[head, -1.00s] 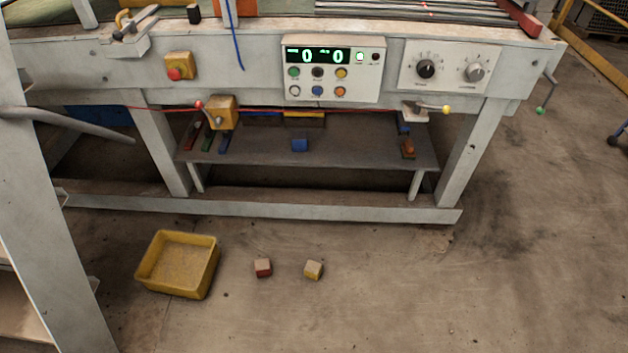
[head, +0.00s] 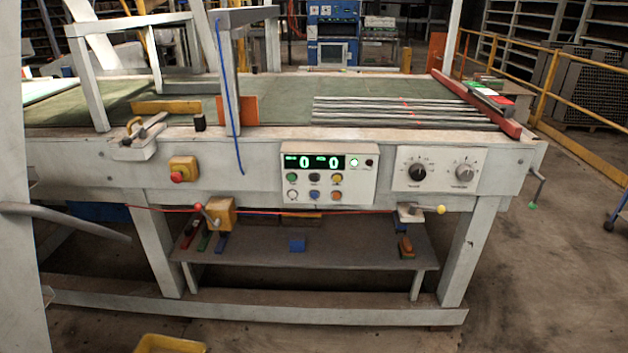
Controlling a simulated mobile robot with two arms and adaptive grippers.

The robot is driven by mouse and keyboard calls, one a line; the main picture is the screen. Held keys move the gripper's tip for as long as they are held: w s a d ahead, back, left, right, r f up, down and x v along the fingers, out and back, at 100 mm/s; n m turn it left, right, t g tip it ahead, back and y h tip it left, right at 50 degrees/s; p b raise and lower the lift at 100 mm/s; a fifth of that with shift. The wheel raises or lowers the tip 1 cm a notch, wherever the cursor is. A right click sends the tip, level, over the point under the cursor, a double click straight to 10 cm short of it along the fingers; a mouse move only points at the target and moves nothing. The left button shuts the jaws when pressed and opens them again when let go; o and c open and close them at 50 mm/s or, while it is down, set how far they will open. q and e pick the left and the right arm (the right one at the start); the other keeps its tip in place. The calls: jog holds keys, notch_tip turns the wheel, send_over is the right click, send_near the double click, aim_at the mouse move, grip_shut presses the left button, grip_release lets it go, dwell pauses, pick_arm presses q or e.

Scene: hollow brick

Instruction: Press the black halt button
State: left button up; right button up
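A white control panel (head: 367,190) is on the front of the machine bench. Its display (head: 314,163) shows green zeros. The black button (head: 314,178) is in the middle of the panel's upper button row, between a green button (head: 292,178) and a yellow button (head: 337,178). Below are a white button (head: 292,195), a blue button (head: 314,195) and an orange button (head: 337,195). Beside the display are a lit green lamp (head: 354,162) and a small dark round part (head: 369,162). Labels are too small to read. Neither of my grippers is in view.
A red knob on a yellow box (head: 183,169) is left of the panel, and a two-dial panel (head: 441,169) is right of it. A yellow-knobbed lever (head: 440,209) and a red-knobbed lever (head: 199,207) stick out below. A yellow bin (head: 170,344) is on the floor.

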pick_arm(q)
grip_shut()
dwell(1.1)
